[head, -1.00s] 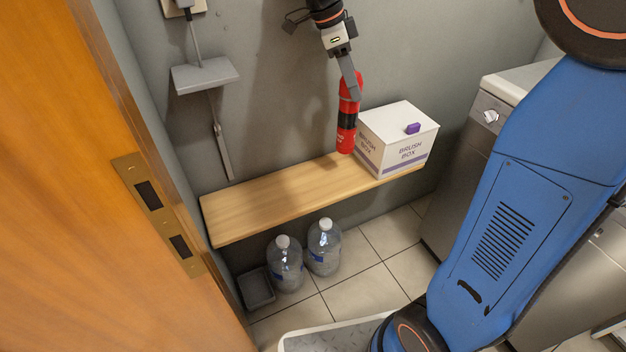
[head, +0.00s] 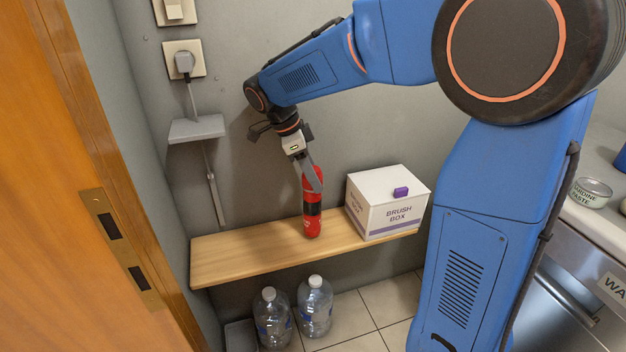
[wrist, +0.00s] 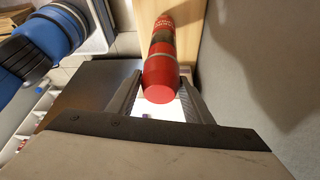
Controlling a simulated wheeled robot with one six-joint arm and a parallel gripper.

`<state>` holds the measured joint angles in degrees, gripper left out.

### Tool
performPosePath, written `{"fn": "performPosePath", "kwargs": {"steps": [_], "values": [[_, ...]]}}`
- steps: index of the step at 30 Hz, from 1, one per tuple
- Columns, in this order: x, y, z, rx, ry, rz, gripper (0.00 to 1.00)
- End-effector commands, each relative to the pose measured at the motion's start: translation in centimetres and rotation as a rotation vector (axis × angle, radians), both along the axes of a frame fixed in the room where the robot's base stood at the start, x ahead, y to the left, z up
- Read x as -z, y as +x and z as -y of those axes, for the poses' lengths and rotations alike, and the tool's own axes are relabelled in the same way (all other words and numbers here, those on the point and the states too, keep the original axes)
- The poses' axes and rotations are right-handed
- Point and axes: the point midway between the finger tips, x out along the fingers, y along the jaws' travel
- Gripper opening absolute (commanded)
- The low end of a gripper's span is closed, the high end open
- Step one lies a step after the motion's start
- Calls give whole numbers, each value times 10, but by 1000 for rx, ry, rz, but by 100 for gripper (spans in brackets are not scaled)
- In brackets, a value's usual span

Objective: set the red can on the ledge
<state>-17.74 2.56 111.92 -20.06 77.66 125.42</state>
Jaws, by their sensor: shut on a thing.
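The red can (head: 312,222) is a tall red cylinder with a black band, nearly upright with a slight tilt. My gripper (head: 312,180) is shut on its upper part, with a finger on each side in the wrist view (wrist: 160,85). The ledge (head: 240,252) is a light wooden shelf along the grey wall. The can's lower end appears over the ledge, left of the white box. I cannot tell whether it touches the wood. In the wrist view the can (wrist: 161,60) points away from me, with wood (wrist: 190,20) beyond it.
The ledge's left part is bare. A small grey wall shelf (head: 197,129) hangs above it. Two clear bottles (head: 316,308) stand below.

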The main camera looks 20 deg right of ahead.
Motion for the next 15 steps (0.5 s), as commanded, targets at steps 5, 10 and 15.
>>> {"fn": "performPosePath", "kwargs": {"steps": [5, 10, 15], "values": [[14, 0, 0, 1, 0, 0, 0], [13, 0, 0, 1, 0, 0, 0], [16, 0, 0, 1, 0, 0, 53]]}}
